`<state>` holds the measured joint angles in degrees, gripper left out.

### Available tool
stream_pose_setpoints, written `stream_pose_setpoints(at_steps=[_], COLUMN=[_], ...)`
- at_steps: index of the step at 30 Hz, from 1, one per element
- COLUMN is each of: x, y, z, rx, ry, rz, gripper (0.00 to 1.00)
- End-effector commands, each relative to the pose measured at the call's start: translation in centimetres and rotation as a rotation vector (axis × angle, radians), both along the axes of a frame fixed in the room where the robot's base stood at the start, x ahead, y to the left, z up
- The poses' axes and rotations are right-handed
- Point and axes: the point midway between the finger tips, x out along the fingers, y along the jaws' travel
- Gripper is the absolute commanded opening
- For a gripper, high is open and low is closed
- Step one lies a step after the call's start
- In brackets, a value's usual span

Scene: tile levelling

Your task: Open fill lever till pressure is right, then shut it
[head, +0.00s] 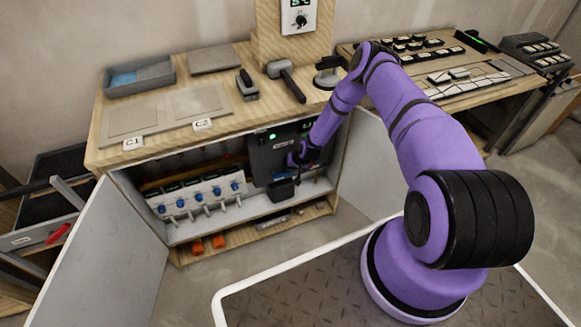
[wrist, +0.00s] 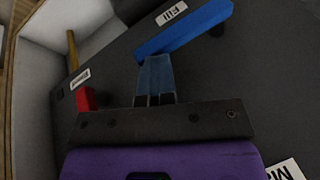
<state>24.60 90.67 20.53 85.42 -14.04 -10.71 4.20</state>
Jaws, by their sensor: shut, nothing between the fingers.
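The fill lever (wrist: 185,30) is a blue bar beside a "Fill" label (wrist: 172,13) on a dark panel in the wrist view. It lies slanted, its lower left end by my fingertips. My gripper (wrist: 155,60) is shut and empty. Its fingertips are at or just against the lever's end; I cannot tell whether they touch. In the head view my gripper (head: 295,158) is in front of the dark unit (head: 265,155) inside the open cabinet.
A red lever (wrist: 86,98) with its own label stands left of my fingers. Several blue-knobbed valves (head: 200,192) fill the cabinet's left side. Cabinet doors (head: 105,255) stand open on both sides. The benchtop above holds a hammer (head: 287,80) and a grey tray (head: 140,77).

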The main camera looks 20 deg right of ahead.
Motion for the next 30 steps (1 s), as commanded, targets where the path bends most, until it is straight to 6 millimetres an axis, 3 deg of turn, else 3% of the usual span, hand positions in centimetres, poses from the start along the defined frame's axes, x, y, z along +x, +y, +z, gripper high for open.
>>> stream_pose_setpoints(at_steps=[23,30], x=[-0.2,0.9], y=[-0.6,-0.5], z=[-1.0,1.1], rx=[-0.005,-0.006], ry=[0.003,-0.001], rz=[-0.004,-0.002], gripper=[0.00,0.00])
